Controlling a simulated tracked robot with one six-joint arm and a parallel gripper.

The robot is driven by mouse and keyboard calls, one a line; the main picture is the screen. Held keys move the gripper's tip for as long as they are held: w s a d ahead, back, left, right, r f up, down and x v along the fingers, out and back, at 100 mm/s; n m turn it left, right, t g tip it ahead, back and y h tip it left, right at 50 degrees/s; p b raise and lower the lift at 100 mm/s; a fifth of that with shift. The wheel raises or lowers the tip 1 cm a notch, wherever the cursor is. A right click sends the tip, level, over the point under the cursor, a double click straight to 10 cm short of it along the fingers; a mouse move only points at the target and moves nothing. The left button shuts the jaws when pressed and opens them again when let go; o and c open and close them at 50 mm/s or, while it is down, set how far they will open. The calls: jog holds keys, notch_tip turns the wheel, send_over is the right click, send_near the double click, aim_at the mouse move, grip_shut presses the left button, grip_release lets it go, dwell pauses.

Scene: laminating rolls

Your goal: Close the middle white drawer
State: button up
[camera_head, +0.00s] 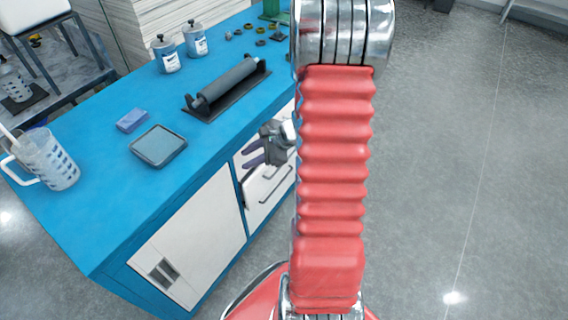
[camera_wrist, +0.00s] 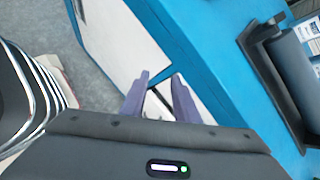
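The blue bench (camera_head: 120,175) has white drawer fronts (camera_head: 268,188) on its side, one with a bar handle. My gripper (camera_head: 248,153) is in front of the upper part of these fronts, its two purple fingers parted and pointing left. In the wrist view my gripper (camera_wrist: 160,77) is open, with a dark gap and a white surface behind and between the fingers; I see nothing held. My arm and gripper hide part of the drawers, so I cannot tell clearly which front is the middle one or how far it stands out. Contact with a drawer cannot be told.
A white cabinet door (camera_head: 190,245) is left of the drawers. On the bench are a black roller on a stand (camera_head: 228,85), a grey tray (camera_head: 158,146), a blue block (camera_head: 132,120), a clear mug (camera_head: 48,160) and two canisters (camera_head: 195,40). Grey floor to the right is clear.

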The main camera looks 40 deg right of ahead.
jog(key=s+a+r+n+g, duration=0.2)
jog(key=a+r+n, duration=0.45)
jog(key=a, duration=0.25)
jog(key=s+a+r+n+g, duration=0.1)
jog(key=s+a+r+n, duration=0.2)
jog(key=a+r+n, duration=0.4)
jog(key=s+a+r+n+t+h, duration=0.1)
jog(key=s+a+r+n+h, duration=0.3)
jog(key=s+r+n, duration=0.7)
jog(key=s+a, duration=0.1)
jog(key=a, duration=0.1)
jog(key=shift+a+h, duration=0.3)
jog(key=shift+a, duration=0.1)
